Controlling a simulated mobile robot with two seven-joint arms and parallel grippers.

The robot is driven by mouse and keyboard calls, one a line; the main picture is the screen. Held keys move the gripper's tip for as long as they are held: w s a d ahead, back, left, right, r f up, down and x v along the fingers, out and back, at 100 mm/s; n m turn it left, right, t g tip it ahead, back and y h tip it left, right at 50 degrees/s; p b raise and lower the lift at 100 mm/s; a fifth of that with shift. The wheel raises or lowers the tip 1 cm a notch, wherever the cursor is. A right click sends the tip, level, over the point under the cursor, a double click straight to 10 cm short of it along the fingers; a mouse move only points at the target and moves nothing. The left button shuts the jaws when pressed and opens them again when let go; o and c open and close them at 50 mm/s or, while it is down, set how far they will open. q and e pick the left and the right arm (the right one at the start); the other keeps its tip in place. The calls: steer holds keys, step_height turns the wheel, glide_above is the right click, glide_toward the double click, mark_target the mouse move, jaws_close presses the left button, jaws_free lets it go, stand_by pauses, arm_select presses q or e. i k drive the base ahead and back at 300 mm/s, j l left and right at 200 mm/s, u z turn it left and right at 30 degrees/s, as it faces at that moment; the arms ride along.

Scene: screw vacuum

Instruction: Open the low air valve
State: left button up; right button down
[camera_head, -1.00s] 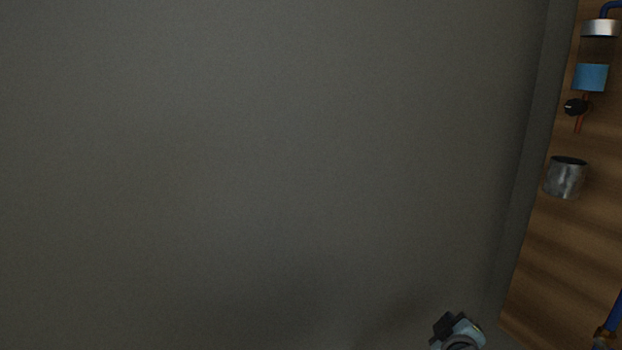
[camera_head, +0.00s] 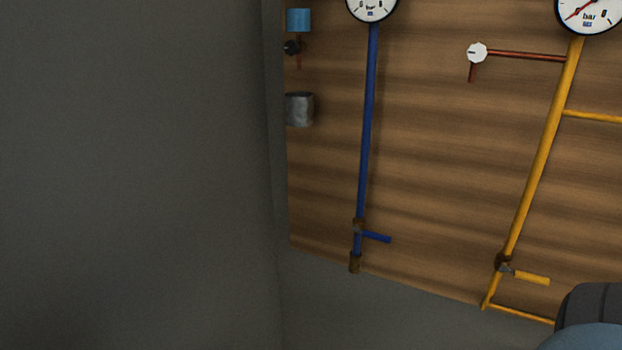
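Two pipe valves show low on the wooden panel in the head view. The valve on the blue pipe has a blue lever (camera_head: 377,237) that sticks out to the right, across the pipe. The valve on the yellow pipe has a yellow lever (camera_head: 532,278) that also points right, tilted slightly down. I cannot tell by any label which one is the low air valve. A dark and blue-grey part at the lower right corner looks like part of my arm. Neither gripper can be made out, and nothing touches the levers.
The wooden panel (camera_head: 430,130) carries a blue pipe (camera_head: 367,130) and a yellow pipe (camera_head: 540,160), each with a gauge on top (camera_head: 590,12). A white knob (camera_head: 477,52) sits on a copper pipe. A metal cup (camera_head: 300,109) is at the left edge. A bare grey wall (camera_head: 130,180) fills the left.

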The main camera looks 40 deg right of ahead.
mark_target(356, 228)
steer(key=z, duration=1.65)
